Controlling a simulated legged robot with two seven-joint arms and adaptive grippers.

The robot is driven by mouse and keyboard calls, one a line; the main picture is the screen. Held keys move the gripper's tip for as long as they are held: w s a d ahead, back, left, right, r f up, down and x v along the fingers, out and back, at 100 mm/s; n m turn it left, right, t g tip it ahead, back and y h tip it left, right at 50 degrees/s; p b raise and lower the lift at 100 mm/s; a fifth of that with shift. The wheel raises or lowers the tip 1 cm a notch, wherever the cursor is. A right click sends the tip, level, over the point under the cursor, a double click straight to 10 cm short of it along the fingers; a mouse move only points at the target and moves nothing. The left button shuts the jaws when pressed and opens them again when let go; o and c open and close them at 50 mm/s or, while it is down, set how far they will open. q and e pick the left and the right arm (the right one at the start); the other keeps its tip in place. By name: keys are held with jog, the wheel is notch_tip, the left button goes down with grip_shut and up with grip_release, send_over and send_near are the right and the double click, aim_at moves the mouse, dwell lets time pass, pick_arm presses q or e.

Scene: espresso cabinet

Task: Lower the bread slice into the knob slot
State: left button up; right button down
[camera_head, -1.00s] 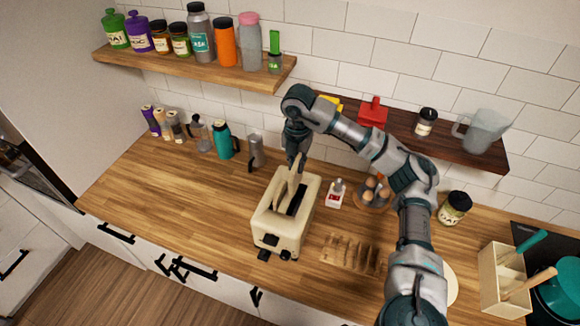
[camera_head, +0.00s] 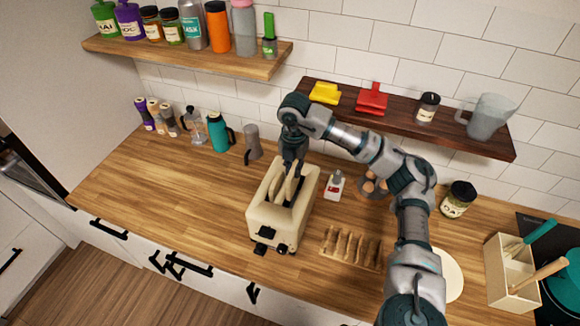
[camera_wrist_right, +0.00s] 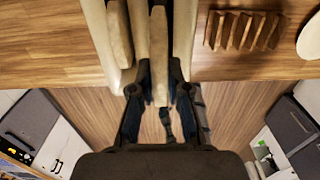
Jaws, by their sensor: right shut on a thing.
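The cream toaster (camera_head: 268,218) stands on the counter with its knobs (camera_head: 265,248) facing the front edge. My right gripper (camera_head: 293,160) is above its rear end, pointing down, shut on a bread slice (camera_head: 291,188). The held slice stands upright at the slots, its lower part hidden by the toaster. In the right wrist view the slice (camera_wrist_right: 158,50) shows between the fingers (camera_wrist_right: 160,85), with toaster wall (camera_wrist_right: 185,35) beside it. A second slice (camera_wrist_right: 118,35) stands in the other slot. My left gripper is not in view.
An empty-looking wooden rack (camera_head: 350,247) lies right of the toaster. A small red-and-white bottle (camera_head: 334,186) and an egg bowl (camera_head: 373,186) stand behind it. A grey mug (camera_head: 252,143) is behind left. A dark shelf (camera_head: 400,118) hangs above. The counter's left side has free room.

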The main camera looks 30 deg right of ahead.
aim_at(296, 182)
jog(key=f+b, duration=0.1)
jog(key=f, duration=0.1)
jog(key=d+f+b, duration=0.1)
jog(key=f, duration=0.1)
jog(key=shift+d+f, duration=0.1)
jog(key=shift+f, duration=0.1)
jog(key=shift+a+f+b, duration=0.5)
jog(key=shift+f+b, duration=0.1)
jog(key=shift+b, duration=0.05)
jog(key=shift+a+f+b, duration=0.2)
jog(key=shift+f+b, duration=0.1)
jog(key=shift+f, duration=0.2)
jog(key=shift+d+f, duration=0.1)
jog(key=shift+d, duration=0.4)
jog(key=c, duration=1.1)
grip_release()
jog(key=shift+d, duration=0.2)
jog(key=shift+o, duration=0.2)
jog(key=shift+a, duration=0.25)
jog(key=o, duration=0.5)
jog(key=shift+a, duration=0.25)
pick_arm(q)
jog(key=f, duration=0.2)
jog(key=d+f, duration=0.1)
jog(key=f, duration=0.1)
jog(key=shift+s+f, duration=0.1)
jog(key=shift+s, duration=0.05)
